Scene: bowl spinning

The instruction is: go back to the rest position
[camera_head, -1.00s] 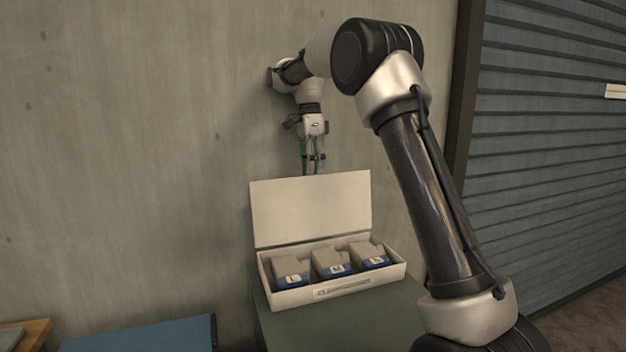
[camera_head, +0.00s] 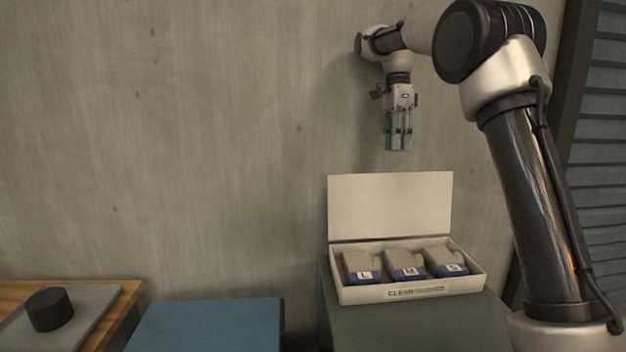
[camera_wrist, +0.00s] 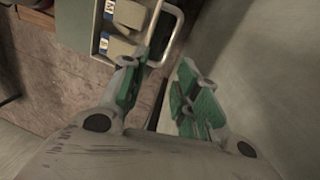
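My gripper (camera_head: 398,143) hangs pointing down in front of the wall, above the open box with its lid raised. Its green-padded fingers also show in the wrist view (camera_wrist: 155,95), spread apart with nothing between them. The white box (camera_head: 410,292) stands on a dark green table and holds three grey-and-blue packs marked with letters, among them an L pack (camera_head: 361,267) and an M pack (camera_head: 405,265). The gripper is apart from the box and its lid.
The box lid (camera_head: 390,207) stands upright under the gripper. A blue table (camera_head: 205,325) is left of the green table (camera_head: 400,325). Further left, a dark round object (camera_head: 49,309) sits on a grey tray (camera_head: 85,318) on a wooden table. The wall (camera_head: 200,150) is close behind.

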